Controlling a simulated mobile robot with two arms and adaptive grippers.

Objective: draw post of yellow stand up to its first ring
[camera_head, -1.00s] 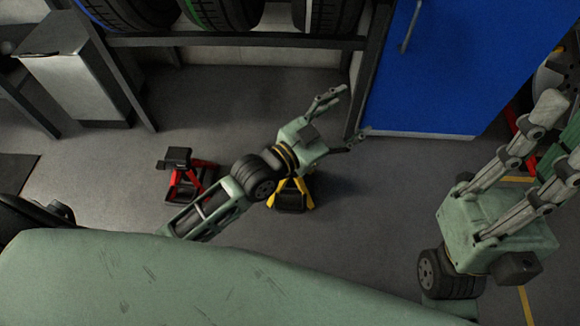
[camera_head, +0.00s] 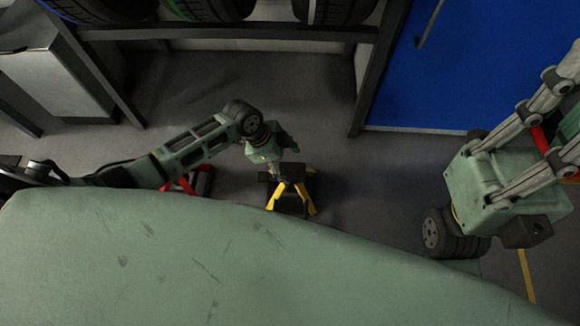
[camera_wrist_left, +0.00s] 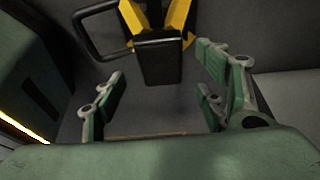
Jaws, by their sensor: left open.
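The yellow stand (camera_head: 307,198) stands on the floor near the middle of the head view, with yellow legs and a dark post top. In the left wrist view its dark block-shaped post top (camera_wrist_left: 160,60) sits at upper centre, between the yellow legs. A dark looped handle (camera_wrist_left: 92,42) shows at its left. My left gripper (camera_head: 275,170) is just above the stand, pointing down. In the wrist view its open fingers (camera_wrist_left: 155,98) are either side of the post top's line, holding nothing.
A red stand (camera_head: 204,182) is left of the yellow one, partly hidden by my left arm. A tyre rack (camera_head: 230,32) and a blue cabinet (camera_head: 450,80) stand behind. A grey cabinet (camera_head: 50,75) is at upper left. Floor right of the yellow stand is clear.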

